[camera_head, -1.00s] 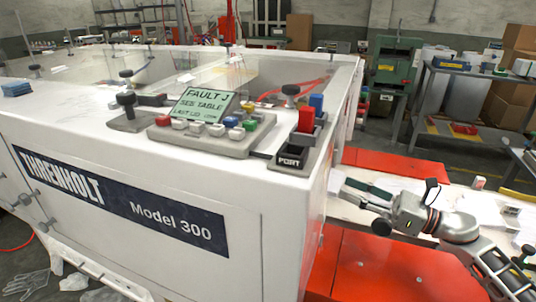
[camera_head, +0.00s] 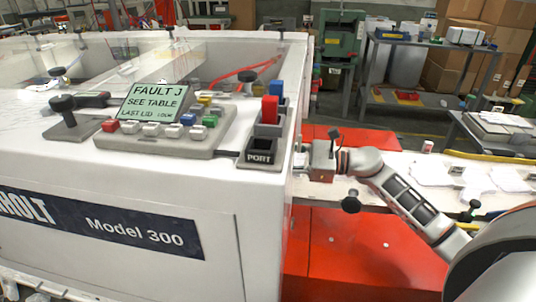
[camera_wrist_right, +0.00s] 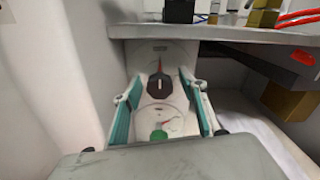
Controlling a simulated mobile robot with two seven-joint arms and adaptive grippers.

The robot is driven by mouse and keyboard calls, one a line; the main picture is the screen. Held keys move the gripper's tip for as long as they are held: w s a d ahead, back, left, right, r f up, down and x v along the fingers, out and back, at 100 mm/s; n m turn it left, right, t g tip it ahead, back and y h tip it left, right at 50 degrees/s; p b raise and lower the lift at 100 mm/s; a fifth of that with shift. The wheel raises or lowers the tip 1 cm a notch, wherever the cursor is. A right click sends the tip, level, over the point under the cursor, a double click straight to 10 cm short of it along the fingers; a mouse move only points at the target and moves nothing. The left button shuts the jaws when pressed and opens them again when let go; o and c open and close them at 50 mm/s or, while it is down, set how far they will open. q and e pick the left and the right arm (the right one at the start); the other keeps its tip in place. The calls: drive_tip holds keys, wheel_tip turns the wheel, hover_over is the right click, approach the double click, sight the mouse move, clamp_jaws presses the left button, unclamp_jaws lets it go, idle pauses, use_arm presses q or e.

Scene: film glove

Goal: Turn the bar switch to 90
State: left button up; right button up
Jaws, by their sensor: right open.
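In the right wrist view, a dark round knob with an upright red-orange bar, which looks like the bar switch (camera_wrist_right: 160,86), sits on a pale panel (camera_wrist_right: 180,52) with fine markings I cannot read. Its bar points roughly up. My right gripper (camera_wrist_right: 165,84) is open, its two teal-lined fingers on either side of the knob, with no clear contact. In the head view, my right gripper's hand (camera_head: 322,160) is at the machine's right side; its fingertips and the switch are hidden there. My left gripper is not in view.
A dial with a green knob (camera_wrist_right: 159,135) lies below the switch, between the fingers. A ledge (camera_wrist_right: 210,33) overhangs the panel. The white machine (camera_head: 110,225) carries a display (camera_head: 153,101) reading "FAULT J SEE TABLE". A dark box (camera_wrist_right: 270,62) juts out at right.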

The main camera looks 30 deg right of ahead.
drive_tip(key=shift+w+a, duration=0.15)
drive_tip(key=shift+a, duration=0.05)
drive_tip(key=shift+c, duration=0.2)
drive_tip(key=c, duration=1.1)
